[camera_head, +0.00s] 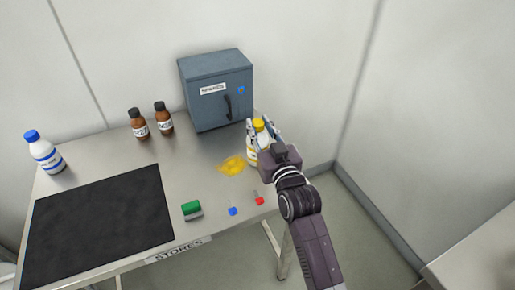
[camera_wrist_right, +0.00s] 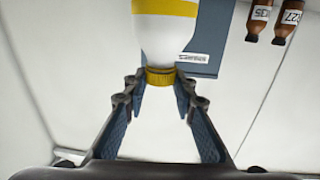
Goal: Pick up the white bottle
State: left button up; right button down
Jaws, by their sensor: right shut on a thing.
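A white bottle with a yellow cap and yellow band (camera_head: 251,152) is near the right end of the table, partly hidden by my right gripper (camera_head: 261,127). In the right wrist view, the fingertips of my right gripper (camera_wrist_right: 160,88) are shut on the yellow cap (camera_wrist_right: 160,76), with the white body (camera_wrist_right: 165,38) beyond it. I cannot tell whether its base touches the table. Another white bottle, with a blue cap and blue stripes (camera_head: 45,153), stands at the table's left end. My left gripper is not in view.
A yellow spill (camera_head: 232,165) lies beside the yellow-capped bottle. A grey cabinet (camera_head: 217,95) and two brown bottles (camera_head: 139,125) (camera_head: 163,118) stand at the back. A black mat (camera_head: 98,225), green block (camera_head: 191,209) and small blue and red items (camera_head: 233,211) (camera_head: 259,200) are nearer.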

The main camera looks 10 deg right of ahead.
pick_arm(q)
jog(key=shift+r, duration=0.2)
pick_arm(e)
jog(key=shift+r, duration=0.25)
